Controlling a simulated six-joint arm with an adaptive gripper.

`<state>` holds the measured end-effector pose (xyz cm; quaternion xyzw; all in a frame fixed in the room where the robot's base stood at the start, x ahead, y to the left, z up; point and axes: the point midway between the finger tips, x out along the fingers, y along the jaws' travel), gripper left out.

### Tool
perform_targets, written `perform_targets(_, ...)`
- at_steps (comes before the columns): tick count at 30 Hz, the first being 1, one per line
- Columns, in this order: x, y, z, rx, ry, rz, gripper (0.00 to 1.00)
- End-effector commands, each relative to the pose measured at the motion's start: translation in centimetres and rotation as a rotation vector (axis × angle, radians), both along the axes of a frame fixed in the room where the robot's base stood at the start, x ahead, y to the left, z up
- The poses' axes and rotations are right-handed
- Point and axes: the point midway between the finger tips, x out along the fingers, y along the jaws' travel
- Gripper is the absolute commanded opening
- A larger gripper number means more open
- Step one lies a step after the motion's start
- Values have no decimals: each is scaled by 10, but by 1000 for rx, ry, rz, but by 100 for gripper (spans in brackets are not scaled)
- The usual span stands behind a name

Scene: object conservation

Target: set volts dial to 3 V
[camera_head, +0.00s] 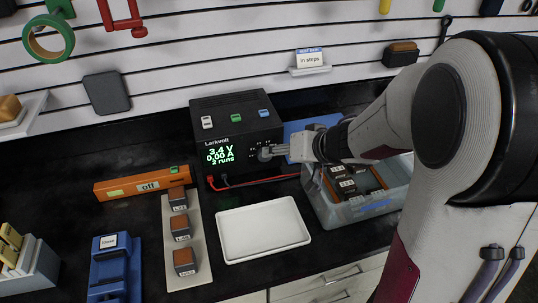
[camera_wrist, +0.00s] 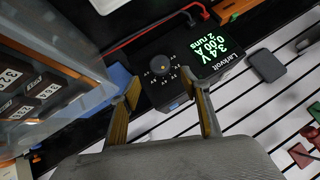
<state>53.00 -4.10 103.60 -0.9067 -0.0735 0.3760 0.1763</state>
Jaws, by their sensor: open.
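The black Larkvolt power supply (camera_head: 237,128) stands at the back of the counter. Its green display (camera_head: 219,155) reads 3.4 V, 0.00 A and 2 runs. The volts dial (camera_wrist: 160,65) is a round grey knob ringed by small marks in the wrist view; the marks are too small to read. My gripper (camera_head: 283,150) is open in front of the dial. In the wrist view the fingers of my gripper (camera_wrist: 168,98) are spread, with the dial beyond their tips.
A translucent bin (camera_head: 330,204) with dark blocks stands right of the supply, close under my arm. A red lead (camera_head: 262,181) runs along the supply's front. A white tray (camera_head: 262,230) is empty. An orange box marked off (camera_head: 143,185) lies left.

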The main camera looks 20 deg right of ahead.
Motion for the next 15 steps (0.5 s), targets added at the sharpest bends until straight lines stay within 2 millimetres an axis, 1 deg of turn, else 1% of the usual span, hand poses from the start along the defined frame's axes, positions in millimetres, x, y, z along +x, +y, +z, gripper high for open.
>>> perform_targets(8,3,1,-3,1,1,-2,46)
perform_targets(15,14,5,-14,0,1,0,46)
